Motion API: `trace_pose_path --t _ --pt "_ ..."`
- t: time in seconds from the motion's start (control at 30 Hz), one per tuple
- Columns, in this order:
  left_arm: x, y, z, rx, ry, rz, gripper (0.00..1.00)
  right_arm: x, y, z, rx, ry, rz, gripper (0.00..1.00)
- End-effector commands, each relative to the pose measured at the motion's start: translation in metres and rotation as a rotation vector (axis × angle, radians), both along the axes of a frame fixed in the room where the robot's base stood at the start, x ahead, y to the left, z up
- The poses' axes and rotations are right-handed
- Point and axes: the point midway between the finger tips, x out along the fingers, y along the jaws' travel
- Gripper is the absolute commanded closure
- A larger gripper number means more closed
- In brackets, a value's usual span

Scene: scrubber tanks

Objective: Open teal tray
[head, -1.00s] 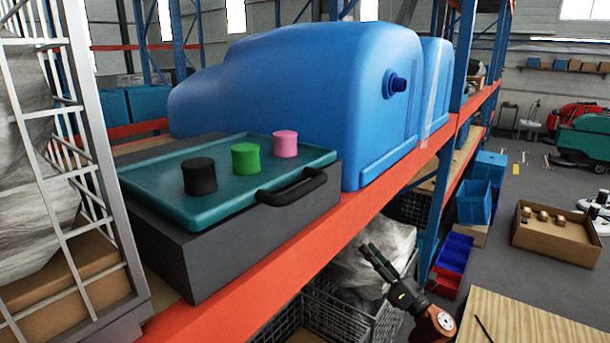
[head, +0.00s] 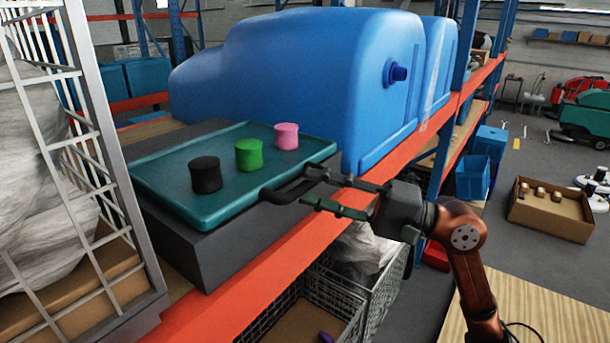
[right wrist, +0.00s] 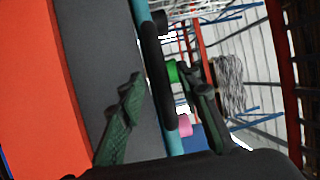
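The teal tray (head: 225,205) lies on a dark grey box (head: 215,255) on the orange shelf. A black plug (head: 206,176), a green plug (head: 248,155) and a pink plug (head: 286,137) stand on it. A black bar handle (head: 280,194) is on its front edge. My right gripper (head: 311,189) is open at the handle's right end. In the right wrist view, the handle (right wrist: 156,70) runs between the two spread fingers of the gripper (right wrist: 165,105). I cannot tell whether either finger touches it. My left gripper is not in view.
A large blue tank (head: 300,80) stands behind the tray. A white metal cage (head: 100,150) stands close on the left. The orange shelf beam (head: 265,275) runs below the box, with a wire basket (head: 345,290) under it. A cardboard box (head: 550,215) lies at right.

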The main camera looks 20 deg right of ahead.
Motion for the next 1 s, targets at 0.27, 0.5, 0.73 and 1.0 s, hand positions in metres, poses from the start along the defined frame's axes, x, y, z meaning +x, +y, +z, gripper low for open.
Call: trace_pose_path --t 0.27,0.5,0.73,1.0 --pt "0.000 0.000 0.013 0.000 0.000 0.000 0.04 0.012 0.020 0.005 0.002 0.002 0.001 0.68" --pt "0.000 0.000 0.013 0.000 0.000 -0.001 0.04 0.012 0.021 0.004 0.003 0.003 0.000 0.68" --pt "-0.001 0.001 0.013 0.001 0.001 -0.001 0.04 0.012 0.021 0.004 0.004 0.003 0.000 0.83" --pt "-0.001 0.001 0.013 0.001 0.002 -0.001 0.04 0.012 0.020 0.004 0.003 0.004 0.000 1.00"
